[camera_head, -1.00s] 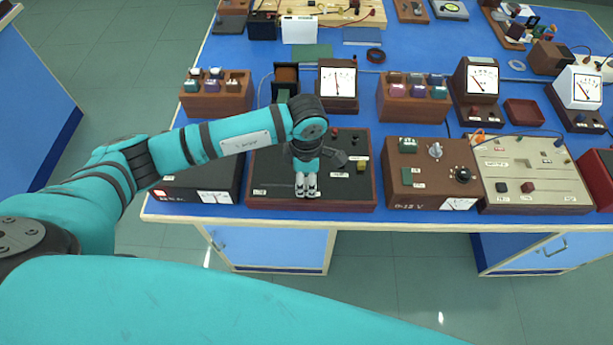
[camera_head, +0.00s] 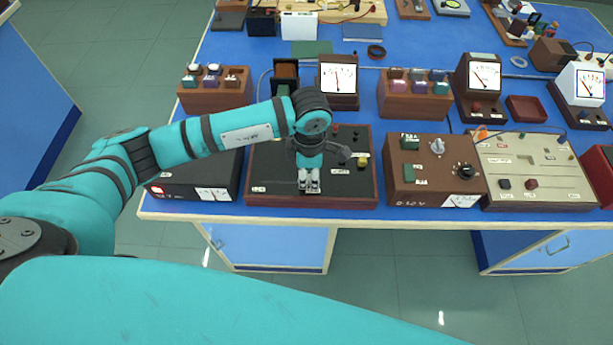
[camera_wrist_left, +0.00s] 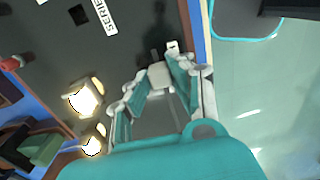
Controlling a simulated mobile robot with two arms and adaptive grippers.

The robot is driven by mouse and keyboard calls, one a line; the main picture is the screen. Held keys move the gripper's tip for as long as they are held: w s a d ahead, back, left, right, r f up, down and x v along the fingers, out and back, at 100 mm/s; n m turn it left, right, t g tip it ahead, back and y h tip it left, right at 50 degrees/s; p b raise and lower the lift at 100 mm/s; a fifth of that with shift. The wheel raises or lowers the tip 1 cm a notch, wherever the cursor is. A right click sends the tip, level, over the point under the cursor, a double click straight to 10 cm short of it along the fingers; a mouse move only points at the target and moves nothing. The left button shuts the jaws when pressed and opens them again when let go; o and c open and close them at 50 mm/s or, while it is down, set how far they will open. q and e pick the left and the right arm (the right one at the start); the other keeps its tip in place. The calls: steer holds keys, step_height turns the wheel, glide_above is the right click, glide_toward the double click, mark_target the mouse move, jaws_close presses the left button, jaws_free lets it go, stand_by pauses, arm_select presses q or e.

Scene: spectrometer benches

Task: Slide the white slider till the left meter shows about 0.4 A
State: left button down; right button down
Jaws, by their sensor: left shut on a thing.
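The white slider (camera_wrist_left: 161,75) shows as a pale block between my left gripper's fingers in the left wrist view. My left gripper (camera_head: 309,188) points down and is shut on it, at the front edge of the dark, red-edged panel (camera_head: 282,184). The fingers also show in the left wrist view (camera_wrist_left: 166,88). In the head view the gripper hides the slider. The leftmost upright meter (camera_head: 338,76) has a white face and stands behind the panel. Its needle is near the middle; its numbers are too small to read. My right gripper is not in view.
A black unit (camera_head: 190,175) stands left of the panel, and a brown 0-12 V supply box (camera_head: 435,175) stands to its right. Two more meters (camera_head: 485,75) and (camera_head: 590,84) are farther right. Brown socket blocks (camera_head: 215,92) stand at the back.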

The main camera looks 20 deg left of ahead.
mark_target(309, 177)
arm_select(q)
steer(key=c, duration=1.2)
jaws_free()
steer(key=shift+o, duration=0.2)
step_height(309, 177, up, 12)
